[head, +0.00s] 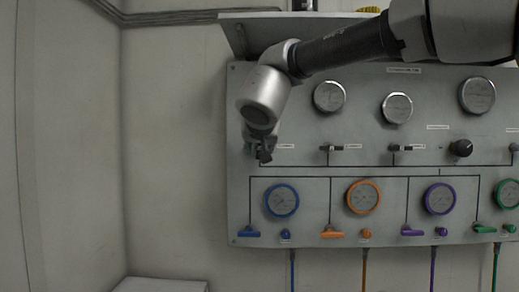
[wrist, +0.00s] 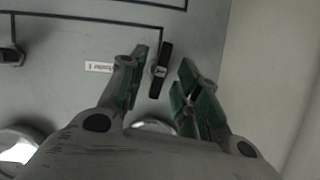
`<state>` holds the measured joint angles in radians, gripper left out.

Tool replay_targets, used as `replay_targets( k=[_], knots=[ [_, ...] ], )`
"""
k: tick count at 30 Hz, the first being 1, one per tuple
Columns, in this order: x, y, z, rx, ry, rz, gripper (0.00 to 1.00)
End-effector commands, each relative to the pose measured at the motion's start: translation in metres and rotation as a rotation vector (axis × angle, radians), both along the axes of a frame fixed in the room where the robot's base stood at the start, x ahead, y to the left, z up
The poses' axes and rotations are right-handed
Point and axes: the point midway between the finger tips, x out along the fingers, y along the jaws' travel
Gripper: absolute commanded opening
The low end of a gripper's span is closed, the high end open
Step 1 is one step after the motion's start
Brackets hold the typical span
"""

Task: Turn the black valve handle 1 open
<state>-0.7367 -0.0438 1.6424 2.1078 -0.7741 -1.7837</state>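The black valve handle 1 (wrist: 160,70) is a narrow dark lever with a pale hub on the grey panel (head: 240,205). In the wrist view it appears between the two green-padded fingertips of my gripper (wrist: 165,65), nearer the left one, with a gap to each. The fingers are open; I cannot tell how far their tips are from the panel. A white label (wrist: 99,67) sits left of the handle in the wrist view. In the head view my gripper (head: 263,152) is at the panel's left side and covers the handle.
Round gauges (head: 329,96) are above, coloured gauges (head: 282,200) and small valves below. A shelf (head: 265,35) juts out at the top. Left of the panel is bare wall (head: 170,150).

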Motion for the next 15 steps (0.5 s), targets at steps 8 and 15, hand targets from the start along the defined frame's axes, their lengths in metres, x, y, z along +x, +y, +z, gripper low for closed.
replay_targets(
  k=[8,15],
  knots=[
    [-0.058,-0.001,0.024,0.001,-0.001,0.003,0.33],
    [-0.082,-0.002,0.033,-0.001,0.000,0.001,0.33]
  ],
)
